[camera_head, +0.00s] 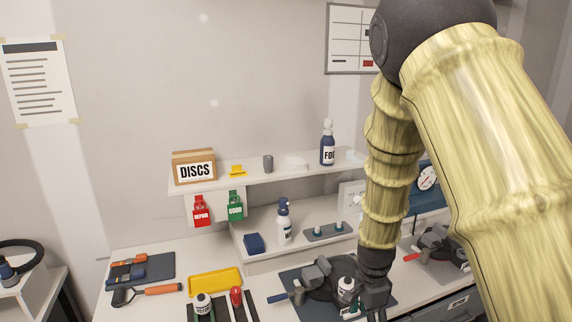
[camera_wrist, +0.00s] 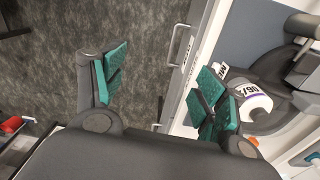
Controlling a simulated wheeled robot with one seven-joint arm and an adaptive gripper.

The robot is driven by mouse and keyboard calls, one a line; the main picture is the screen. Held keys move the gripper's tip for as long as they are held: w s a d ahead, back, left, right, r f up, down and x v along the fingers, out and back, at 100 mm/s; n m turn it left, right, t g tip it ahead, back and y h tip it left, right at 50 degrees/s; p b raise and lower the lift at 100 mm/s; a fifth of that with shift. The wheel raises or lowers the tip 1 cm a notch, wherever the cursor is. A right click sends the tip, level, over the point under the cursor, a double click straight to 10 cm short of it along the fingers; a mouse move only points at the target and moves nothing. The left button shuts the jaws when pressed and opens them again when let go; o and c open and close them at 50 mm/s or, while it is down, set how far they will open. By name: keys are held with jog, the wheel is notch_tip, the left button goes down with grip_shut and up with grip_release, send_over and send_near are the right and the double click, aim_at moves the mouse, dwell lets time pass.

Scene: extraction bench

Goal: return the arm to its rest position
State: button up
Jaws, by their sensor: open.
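My arm, in a pale yellow ribbed sleeve, reaches down from the upper right in the head view. My gripper (camera_wrist: 158,82) is open, its two teal-padded fingers wide apart with nothing between them in the wrist view. In the head view its dark end shows low in the picture, over the bench by a black clamp-like device (camera_head: 322,281). A small white bottle with a dark band (camera_wrist: 246,103) stands just beyond the right finger, outside the gap, and is partly hidden by it. I cannot tell whether they touch.
The bench front with a metal handle (camera_wrist: 181,45) and grey floor (camera_wrist: 55,45) lie below the fingers. A shelf (camera_head: 262,180) behind holds a DISCS box (camera_head: 194,167) and a FOG bottle (camera_head: 327,148). A yellow tray (camera_head: 215,280) and a second red-handled device (camera_head: 436,246) flank my arm.

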jog(key=s+d+f+n+b, duration=0.25)
jog(key=s+f, duration=0.45)
jog(key=f, duration=0.4)
jog(key=s+d+f+n+b, duration=0.15)
jog(key=s+f+n, duration=0.25)
jog(key=s+f, duration=0.5)
jog(key=s+a+f+n+b, duration=0.2)
jog(key=s+f+n+b, duration=0.3)
jog(key=s+f, duration=1.2)
jog(key=shift+s+n+b, duration=0.35)
jog(key=shift+s+n, duration=0.6)
jog(key=shift+n, duration=0.7)
jog(key=shift+a, duration=0.1)
